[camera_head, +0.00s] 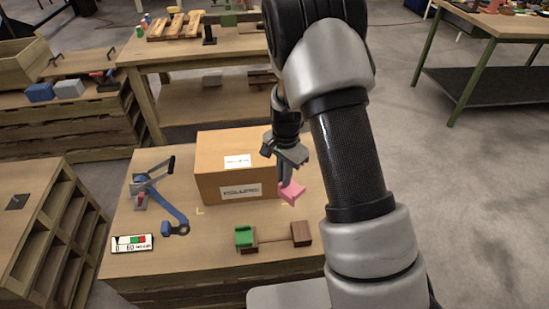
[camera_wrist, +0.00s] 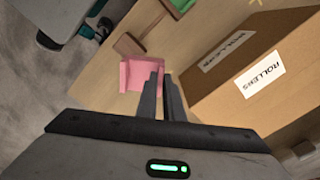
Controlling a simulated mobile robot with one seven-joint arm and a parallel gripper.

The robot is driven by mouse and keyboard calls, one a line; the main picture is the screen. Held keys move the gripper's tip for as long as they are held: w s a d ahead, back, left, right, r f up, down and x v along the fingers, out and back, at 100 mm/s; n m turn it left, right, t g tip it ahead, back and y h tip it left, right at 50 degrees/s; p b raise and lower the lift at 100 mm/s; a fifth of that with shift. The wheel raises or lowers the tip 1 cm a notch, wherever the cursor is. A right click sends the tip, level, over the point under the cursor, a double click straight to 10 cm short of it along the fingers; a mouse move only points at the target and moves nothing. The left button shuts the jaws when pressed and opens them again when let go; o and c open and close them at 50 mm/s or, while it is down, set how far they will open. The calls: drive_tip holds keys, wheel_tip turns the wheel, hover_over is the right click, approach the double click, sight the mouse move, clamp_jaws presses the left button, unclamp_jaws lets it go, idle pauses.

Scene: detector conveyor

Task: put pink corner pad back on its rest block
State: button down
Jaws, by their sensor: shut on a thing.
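The pink corner pad (camera_head: 293,191) is held at the tips of my gripper (camera_head: 286,181), just off the right front corner of the cardboard box (camera_head: 236,180). In the wrist view the pink pad (camera_wrist: 138,76) shows beside the closed-in fingers (camera_wrist: 162,77), and its inner corner is visible. A brown block (camera_head: 301,233) with a bare top stands at the front right of the table; it also shows in the wrist view (camera_wrist: 128,45). A second brown block to its left carries a green pad (camera_head: 245,237). A thin strip joins the two blocks.
The cardboard box with labels stands close behind and left of my gripper. A blue-handled tool (camera_head: 168,203) and a small sign panel (camera_head: 132,243) lie at the left of the table (camera_head: 200,262). The tabletop between the box and the blocks is mostly clear.

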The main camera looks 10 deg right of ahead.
sight(298, 191)
drive_tip(key=s+d+m, duration=0.1)
drive_tip(key=m, duration=0.1)
drive_tip(key=s+d+m, duration=0.1)
drive_tip(key=s+m, duration=0.1)
drive_tip(key=m, duration=0.1)
drive_tip(key=s+d+m, duration=0.1)
drive_tip(key=m, duration=0.1)
drive_tip(key=shift+s+d+m, duration=0.2)
drive_tip(key=shift+d+m, duration=0.1)
wheel_tip(298, 191, down, 11)
drive_tip(key=b, duration=0.7)
drive_tip(key=shift+f+b, duration=0.2)
drive_tip(key=shift+b, duration=0.1)
drive_tip(key=shift+f+b, duration=1.6)
drive_tip(key=shift+f, duration=0.7)
drive_tip(key=c, duration=1.8)
unclamp_jaws()
wheel_tip(298, 191, up, 18)
drive_tip(key=p, duration=0.5)
drive_tip(key=shift+f+p, duration=0.25)
drive_tip(key=shift+p, duration=0.05)
